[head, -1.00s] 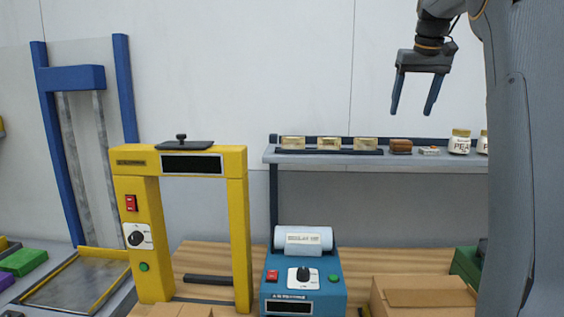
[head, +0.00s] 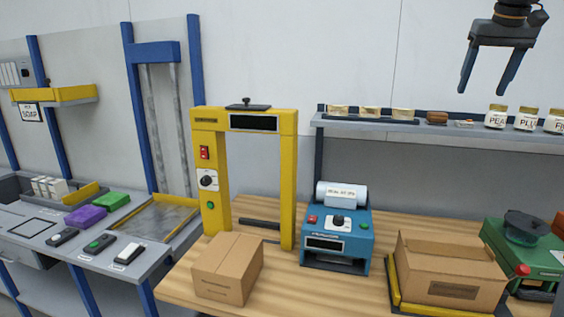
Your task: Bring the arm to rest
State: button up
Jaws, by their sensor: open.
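My gripper (head: 489,82) hangs at the upper right of the head view, fingers pointing down and spread apart. Nothing is between the fingers. It appears above the wall shelf (head: 400,129) and touches nothing that I can see. Most of my arm is out of the picture, above the top edge.
A wooden bench holds a yellow arch machine (head: 246,121), a closed carton (head: 228,267), a blue label machine (head: 337,238), another carton (head: 449,270) and a green device (head: 524,243). Jars (head: 527,118) stand on the shelf. A grey counter (head: 95,268) with small items lies left.

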jog(key=s+a+f+n+g+b, duration=0.1)
jog(key=s+a+f+b, duration=0.1)
jog(key=a+f, duration=0.9)
jog(key=s+a+f+b, duration=0.1)
jog(key=a+f, duration=0.5)
jog(key=f, duration=0.8)
jog(key=s+a+f+b, duration=0.1)
jog(key=s+a+f, duration=0.3)
jog(key=s+f, duration=0.3)
jog(key=s+a+f+n+g+b, duration=0.1)
jog(key=s+a+f, duration=0.4)
jog(key=s+f, duration=0.2)
jog(key=s+a+f+n+y+b, duration=0.1)
jog(key=s+a+f, duration=0.4)
jog(key=s+f, duration=0.3)
jog(key=shift+f+g+b, duration=0.3)
jog(key=shift+f+g, duration=0.1)
jog(key=shift+f, duration=0.05)
jog(key=shift+s, duration=0.1)
